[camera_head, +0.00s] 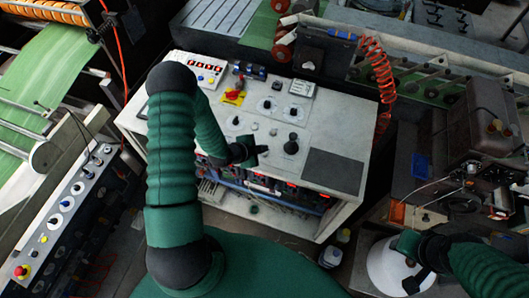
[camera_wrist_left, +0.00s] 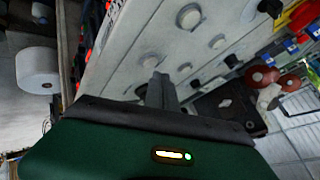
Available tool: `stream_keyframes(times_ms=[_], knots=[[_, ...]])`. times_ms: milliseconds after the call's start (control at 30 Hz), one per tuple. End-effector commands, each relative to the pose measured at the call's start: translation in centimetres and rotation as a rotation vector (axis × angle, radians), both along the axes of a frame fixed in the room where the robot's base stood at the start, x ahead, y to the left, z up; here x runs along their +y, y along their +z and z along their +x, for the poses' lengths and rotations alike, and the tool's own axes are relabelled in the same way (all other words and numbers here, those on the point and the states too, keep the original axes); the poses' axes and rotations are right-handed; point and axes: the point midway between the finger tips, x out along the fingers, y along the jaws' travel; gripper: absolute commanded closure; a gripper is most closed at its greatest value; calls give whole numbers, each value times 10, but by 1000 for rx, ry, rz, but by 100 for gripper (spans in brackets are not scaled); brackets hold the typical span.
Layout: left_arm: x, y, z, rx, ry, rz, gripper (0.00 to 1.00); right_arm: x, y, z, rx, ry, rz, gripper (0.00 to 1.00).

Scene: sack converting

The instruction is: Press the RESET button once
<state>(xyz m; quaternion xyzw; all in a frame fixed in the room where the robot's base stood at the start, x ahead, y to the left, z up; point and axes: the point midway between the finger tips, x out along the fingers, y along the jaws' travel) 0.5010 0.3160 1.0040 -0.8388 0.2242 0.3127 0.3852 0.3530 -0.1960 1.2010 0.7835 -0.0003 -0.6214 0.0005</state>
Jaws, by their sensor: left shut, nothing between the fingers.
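The white control panel (camera_head: 335,115) is in the middle of the head view, with several knobs and buttons on its top. No RESET label is readable, so I cannot tell which one it is. A red button on a yellow plate (camera_head: 234,95) sits at its upper left. My left gripper (camera_head: 262,151) is over the panel's front part, left of a black joystick knob (camera_head: 291,146). In the left wrist view its fingers (camera_wrist_left: 161,88) are shut and empty, with round knobs (camera_wrist_left: 190,18) beyond them. My right gripper (camera_head: 410,265) is at the lower right, away from the panel.
A small box with red displays (camera_head: 207,68) stands at the panel's back left. A coiled red hose (camera_head: 379,75) hangs by its back right corner. A second console with buttons (camera_head: 65,205) is at the left. A white roll (camera_head: 388,268) lies below my right gripper.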

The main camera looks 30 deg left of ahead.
Motion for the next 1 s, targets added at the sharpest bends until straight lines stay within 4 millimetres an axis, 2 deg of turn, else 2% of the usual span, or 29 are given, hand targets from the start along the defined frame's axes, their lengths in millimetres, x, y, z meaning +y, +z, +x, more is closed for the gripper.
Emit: stream_keyframes(times_ms=[1000], knots=[[-1,-7,-1,0,0,0,100,0,-8,0,0,0,0,64]])
